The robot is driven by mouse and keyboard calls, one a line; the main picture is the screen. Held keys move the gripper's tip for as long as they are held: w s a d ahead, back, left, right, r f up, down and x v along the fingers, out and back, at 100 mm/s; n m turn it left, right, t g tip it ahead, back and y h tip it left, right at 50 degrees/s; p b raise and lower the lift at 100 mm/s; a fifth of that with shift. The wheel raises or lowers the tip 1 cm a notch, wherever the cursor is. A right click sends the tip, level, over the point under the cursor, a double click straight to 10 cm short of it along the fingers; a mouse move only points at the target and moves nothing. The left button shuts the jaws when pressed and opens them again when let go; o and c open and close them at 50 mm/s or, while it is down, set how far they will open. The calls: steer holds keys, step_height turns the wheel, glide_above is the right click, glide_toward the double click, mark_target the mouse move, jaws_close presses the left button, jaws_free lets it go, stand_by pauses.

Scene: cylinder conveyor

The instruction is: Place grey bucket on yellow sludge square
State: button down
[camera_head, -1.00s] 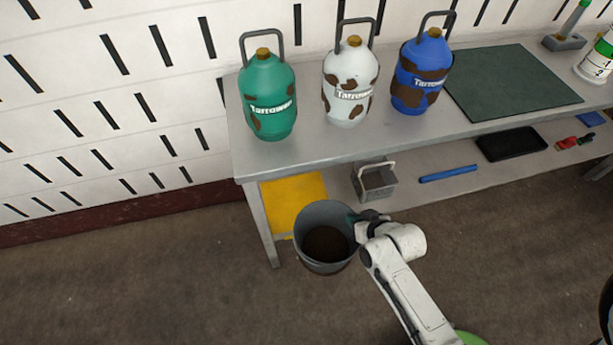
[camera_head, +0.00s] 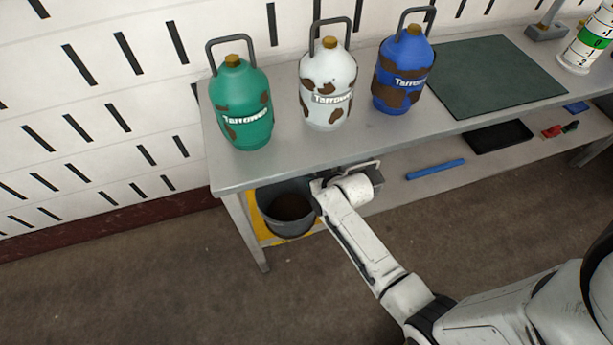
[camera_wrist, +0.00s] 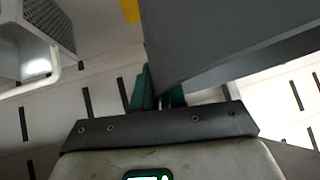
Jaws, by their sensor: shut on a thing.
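The grey bucket (camera_head: 287,222), with dark brown contents, is under the left end of the workbench in the head view. The yellow square (camera_head: 264,235) on the lower shelf shows around and below the bucket, mostly covered by it. I cannot tell whether the bucket rests on it or is held just above. My gripper is at the bucket's right rim, its fingers hidden in the head view. In the wrist view my gripper (camera_wrist: 157,92) has green fingers shut on the edge of the bucket's grey wall (camera_wrist: 215,35). A bit of yellow shows at the top there.
The bench top (camera_head: 350,150) overhangs the bucket. A small grey basket (camera_wrist: 35,35) with a pale handle is close to my gripper on the shelf. A blue rod (camera_head: 435,169) lies further right. Green, white and blue canisters (camera_head: 242,105) stand on the bench.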

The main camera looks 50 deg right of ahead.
steer(key=w, duration=0.2)
steer(key=w+d, duration=0.1)
steer(key=shift+w+f+b, duration=0.3)
steer(key=shift+w+b, duration=0.05)
steer(key=shift+f, duration=0.4)
steer(key=shift+f, duration=0.2)
steer(key=c, duration=1.2)
jaws_free()
steer(key=shift+s, duration=0.1)
